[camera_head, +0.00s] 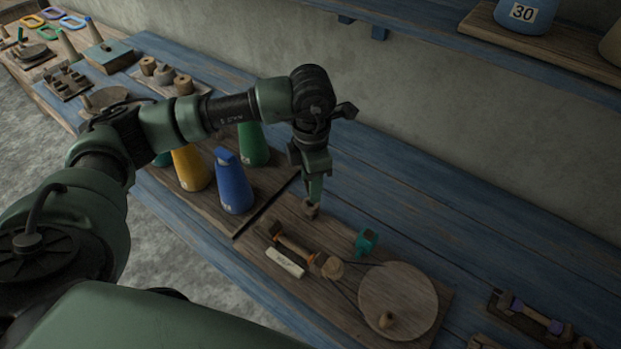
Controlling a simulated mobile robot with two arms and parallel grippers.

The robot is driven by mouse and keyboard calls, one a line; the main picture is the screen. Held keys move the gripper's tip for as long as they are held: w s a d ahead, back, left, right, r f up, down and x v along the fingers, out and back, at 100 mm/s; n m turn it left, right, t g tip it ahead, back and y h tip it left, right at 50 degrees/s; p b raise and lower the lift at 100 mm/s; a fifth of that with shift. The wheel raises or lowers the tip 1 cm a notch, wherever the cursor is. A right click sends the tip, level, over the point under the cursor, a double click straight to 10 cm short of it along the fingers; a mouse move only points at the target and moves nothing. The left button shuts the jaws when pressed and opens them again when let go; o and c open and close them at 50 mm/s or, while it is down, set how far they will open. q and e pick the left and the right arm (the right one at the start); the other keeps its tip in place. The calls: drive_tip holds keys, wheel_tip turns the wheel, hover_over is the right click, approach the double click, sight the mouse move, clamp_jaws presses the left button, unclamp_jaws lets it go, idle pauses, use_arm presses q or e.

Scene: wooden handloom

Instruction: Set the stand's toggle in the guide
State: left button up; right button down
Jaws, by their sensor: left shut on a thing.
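My left gripper (313,196) points down over the back edge of a wooden board. It is shut on a small wooden piece (311,209), perhaps the toggle; the fingers partly hide it. I cannot tell whether this piece touches the board. A small teal block (366,242), perhaps the guide, stands to the right and nearer, apart from the gripper. The winder board (345,287) also carries a spindle with an orange-brown bobbin (293,246) and a round wooden wheel (398,300) with a knob. My right gripper is not in view.
Blue (233,184), yellow (190,168) and green (253,146) cones stand on a board left of the gripper. A pale bar (285,263) lies by the spindle. Another bobbin holder (530,315) is at lower right. The blue bench (460,225) is clear behind the wheel.

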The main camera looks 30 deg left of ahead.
use_arm(q)
drive_tip(key=shift+w+a+f+n, duration=0.15)
drive_tip(key=shift+w+f+n, duration=0.05)
drive_tip(key=shift+n, duration=0.4)
drive_tip(key=shift+f+b, duration=0.95)
drive_tip(key=shift+f, duration=0.6)
drive_tip(key=shift+f+b, duration=0.8)
drive_tip(key=o, duration=1.4)
drive_tip(key=shift+r, duration=0.1)
drive_tip(key=shift+r+b, duration=0.5)
drive_tip(key=shift+r, duration=3.35)
